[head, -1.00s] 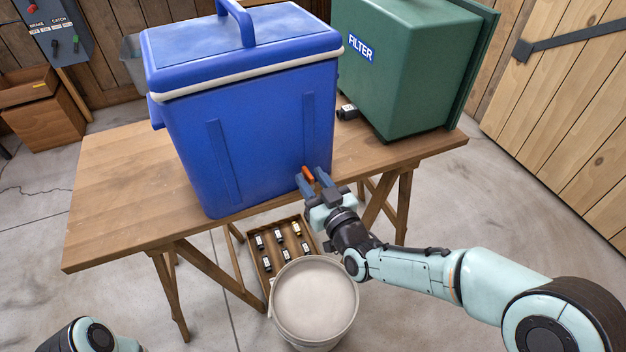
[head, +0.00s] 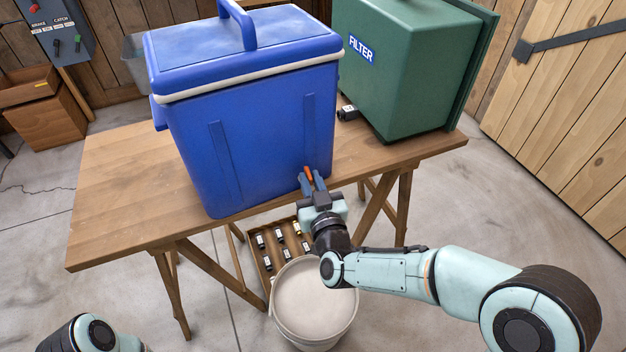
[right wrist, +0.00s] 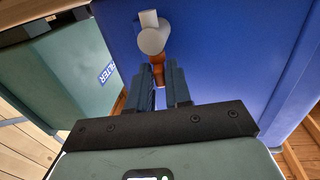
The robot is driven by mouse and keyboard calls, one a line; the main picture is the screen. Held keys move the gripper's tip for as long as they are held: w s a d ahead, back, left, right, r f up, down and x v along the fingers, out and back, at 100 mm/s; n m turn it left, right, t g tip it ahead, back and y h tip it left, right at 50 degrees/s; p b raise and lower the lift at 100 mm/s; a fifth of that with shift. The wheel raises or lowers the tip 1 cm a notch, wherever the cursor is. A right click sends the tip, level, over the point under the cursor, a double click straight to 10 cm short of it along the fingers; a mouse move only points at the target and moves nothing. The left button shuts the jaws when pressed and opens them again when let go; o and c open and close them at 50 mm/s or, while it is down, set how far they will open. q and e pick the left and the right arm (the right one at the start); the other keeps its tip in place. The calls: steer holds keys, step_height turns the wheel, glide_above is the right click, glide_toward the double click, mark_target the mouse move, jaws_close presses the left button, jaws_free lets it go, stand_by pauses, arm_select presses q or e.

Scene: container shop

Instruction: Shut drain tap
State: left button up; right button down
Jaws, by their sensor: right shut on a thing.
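The drain tap is low on the front of the blue cool box (head: 250,130). Its orange lever (head: 308,173) shows between the fingers of my right gripper (head: 313,184), which is shut on it. In the right wrist view the orange lever (right wrist: 158,70) runs from the grey tap body (right wrist: 152,38) down between the two fingers (right wrist: 163,84). The lower part of the lever is hidden by the fingers. My left gripper is not in view; only part of that arm shows at the bottom left.
The cool box stands on a wooden trestle table (head: 115,200) beside a green filter box (head: 400,80). A pale bucket (head: 313,300) is on the floor below the tap, next to a wooden tray (head: 265,262) of small dark items. A wall panel (head: 58,32) is at the back left.

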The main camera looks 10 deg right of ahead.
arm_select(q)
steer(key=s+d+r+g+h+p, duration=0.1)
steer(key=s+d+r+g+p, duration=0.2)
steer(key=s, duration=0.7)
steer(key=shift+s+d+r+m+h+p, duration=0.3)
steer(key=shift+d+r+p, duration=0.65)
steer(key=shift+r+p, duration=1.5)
arm_select(e)
steer(key=shift+w+a+m+g+h+b, duration=0.15)
steer(key=shift+a+m+g+h, duration=0.25)
steer(key=shift+m+g+h, duration=1.55)
steer(key=shift+w+a+m+g+h+b, duration=0.1)
steer(key=shift+w+a+m+g+h, duration=0.2)
steer(key=shift+m+g+h, duration=1.7)
steer(key=shift+w+a+m+g+h+b, duration=0.15)
steer(key=shift+a+m+g+h, duration=0.3)
steer(key=shift+m+h, duration=2.9)
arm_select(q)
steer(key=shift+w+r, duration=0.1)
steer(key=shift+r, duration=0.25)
arm_select(e)
steer(key=shift+n+h, duration=0.9)
steer(key=shift+h, duration=0.2)
steer(key=c, duration=1.2)
jaws_free()
